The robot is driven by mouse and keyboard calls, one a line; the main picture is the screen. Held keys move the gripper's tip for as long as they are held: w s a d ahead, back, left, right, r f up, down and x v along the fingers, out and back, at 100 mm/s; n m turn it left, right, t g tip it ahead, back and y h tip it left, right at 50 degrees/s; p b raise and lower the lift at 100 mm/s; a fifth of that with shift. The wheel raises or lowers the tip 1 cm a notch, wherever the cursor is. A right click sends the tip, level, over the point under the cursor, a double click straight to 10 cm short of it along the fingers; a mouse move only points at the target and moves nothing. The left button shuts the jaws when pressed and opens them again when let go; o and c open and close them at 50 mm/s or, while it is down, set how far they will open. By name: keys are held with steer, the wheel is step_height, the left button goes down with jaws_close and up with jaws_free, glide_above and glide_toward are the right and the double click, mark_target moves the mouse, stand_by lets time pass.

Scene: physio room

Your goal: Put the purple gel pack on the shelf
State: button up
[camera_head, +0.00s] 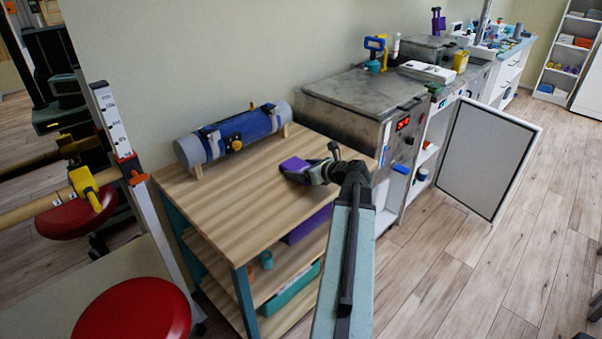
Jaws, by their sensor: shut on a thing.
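The purple gel pack (292,164) is at the right part of the wooden unit's top (230,190), in the jaws of my gripper (304,172). My gripper is shut on it, and the jaws hide part of the pack. I cannot tell whether the pack touches the wood. Below the top, the wooden unit has lower shelves (252,293). A white shelf unit (553,76) with several small items stands at the far right back.
A blue roll (236,134) lies at the back of the wooden top. A purple bin (305,226) and a teal tray (292,290) sit below. A red stool (133,312) is front left. Floor at right is clear.

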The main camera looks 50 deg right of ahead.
steer(key=shift+a, duration=0.1)
steer(key=o, duration=1.7)
steer(key=shift+r, duration=0.15)
steer(key=p+v, duration=0.4)
steer(key=v, duration=0.7)
steer(key=shift+s+r+p, duration=0.1)
steer(key=shift+s+p, duration=0.05)
steer(key=shift+p, duration=0.15)
steer(key=shift+s, duration=0.25)
